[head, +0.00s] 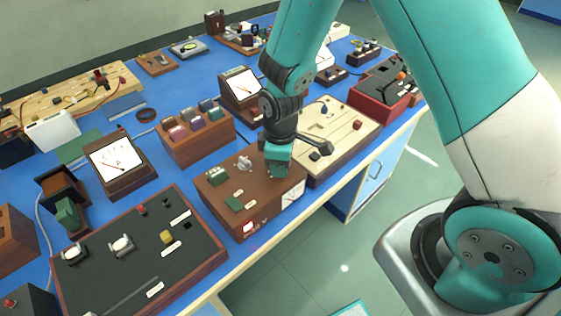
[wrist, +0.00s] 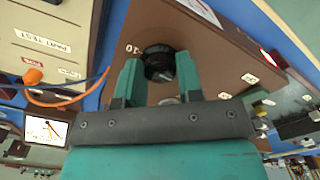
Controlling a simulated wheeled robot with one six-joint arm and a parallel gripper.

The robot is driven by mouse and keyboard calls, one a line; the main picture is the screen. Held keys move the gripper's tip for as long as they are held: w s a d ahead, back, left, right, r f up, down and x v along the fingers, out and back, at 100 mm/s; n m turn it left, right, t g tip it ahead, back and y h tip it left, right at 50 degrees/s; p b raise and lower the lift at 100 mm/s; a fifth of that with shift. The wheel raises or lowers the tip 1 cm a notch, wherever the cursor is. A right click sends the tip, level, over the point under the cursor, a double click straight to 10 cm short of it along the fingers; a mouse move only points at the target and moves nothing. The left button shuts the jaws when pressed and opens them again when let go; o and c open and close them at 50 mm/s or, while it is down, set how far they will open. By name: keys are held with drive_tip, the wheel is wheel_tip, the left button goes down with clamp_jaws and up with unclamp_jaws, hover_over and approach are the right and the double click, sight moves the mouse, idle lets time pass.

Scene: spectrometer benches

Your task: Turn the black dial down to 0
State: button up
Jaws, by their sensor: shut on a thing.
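The black dial (wrist: 158,60) is a round ridged knob on the top of a brown box (head: 222,188), and the brown box top also shows in the wrist view (wrist: 222,62). My gripper (head: 278,172) points down at the right part of that box. In the wrist view its two teal fingers (wrist: 158,75) stand on either side of the dial and are shut on it. A white label that looks like "10" is beside the dial. The dial is hidden behind my gripper in the head view, and I cannot read its setting.
A cream panel box (head: 345,140) stands close on the right, with an orange plug (wrist: 33,76) and cables. A black panel (head: 130,250) lies to the left. A meter (head: 118,163) and a block of coloured pieces (head: 195,135) stand behind. The blue bench's front edge is near.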

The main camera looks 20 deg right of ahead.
drive_tip(key=shift+w+n, duration=0.1)
drive_tip(key=shift+n, duration=0.5)
drive_tip(key=o, duration=0.9)
wheel_tip(320, 180, up, 18)
drive_tip(key=shift+f+b, duration=0.25)
drive_tip(key=shift+b, duration=0.3)
